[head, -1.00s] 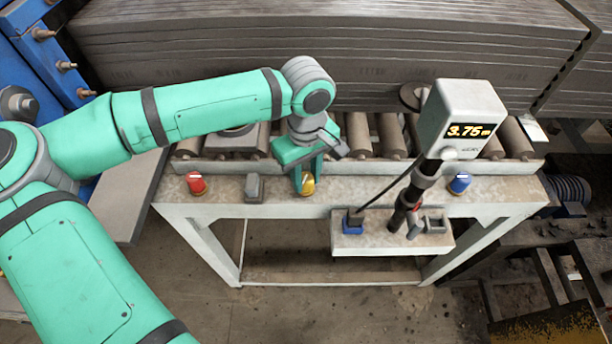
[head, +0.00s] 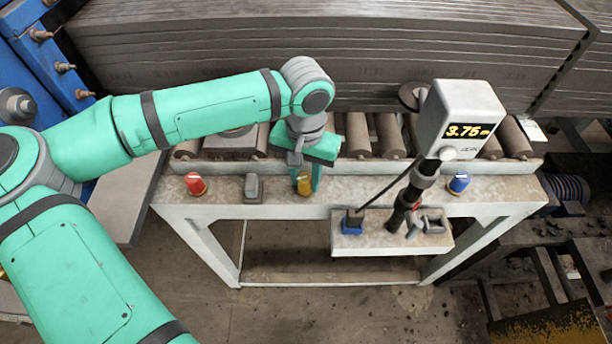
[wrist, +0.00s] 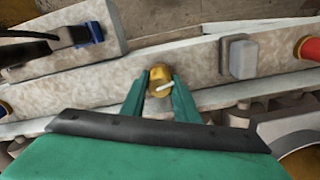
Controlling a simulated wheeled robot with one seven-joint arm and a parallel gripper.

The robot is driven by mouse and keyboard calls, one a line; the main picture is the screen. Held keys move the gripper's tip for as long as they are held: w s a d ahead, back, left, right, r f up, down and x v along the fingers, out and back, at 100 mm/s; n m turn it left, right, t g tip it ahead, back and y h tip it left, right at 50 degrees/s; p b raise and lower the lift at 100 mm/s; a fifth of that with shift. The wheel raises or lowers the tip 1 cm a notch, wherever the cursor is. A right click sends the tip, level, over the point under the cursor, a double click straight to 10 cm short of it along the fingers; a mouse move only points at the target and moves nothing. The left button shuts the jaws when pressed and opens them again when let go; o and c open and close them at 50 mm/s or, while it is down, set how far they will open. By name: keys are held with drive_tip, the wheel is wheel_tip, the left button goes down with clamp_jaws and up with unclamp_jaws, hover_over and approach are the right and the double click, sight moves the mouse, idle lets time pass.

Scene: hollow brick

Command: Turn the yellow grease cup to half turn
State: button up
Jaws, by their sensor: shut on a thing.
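The yellow grease cup (head: 304,184) stands on the front ledge of the roller bench, between a grey block and the small lower shelf. In the wrist view the yellow cup (wrist: 160,78) shows a white pointer line on its top, lying at a slight slant. My gripper (head: 306,182) comes down from above and is shut on the cup. In the wrist view the teal fingers of my gripper (wrist: 160,88) stand on either side of the cup. Part of the cup is hidden by the fingers in the head view.
A red cup (head: 195,183) and a grey block (head: 253,187) stand left on the ledge (head: 400,188); a blue cup (head: 459,182) stands right. A display post (head: 462,120) reading 3.75 rises from the lower shelf (head: 385,240). Rollers (head: 389,135) lie behind.

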sight(305, 177)
drive_tip(key=shift+m, duration=1.2)
drive_tip(key=o, duration=1.1)
drive_tip(key=shift+c, duration=0.2)
drive_tip(key=shift+r, duration=0.1)
wheel_tip(305, 177, up, 11)
drive_tip(key=shift+f, duration=0.2)
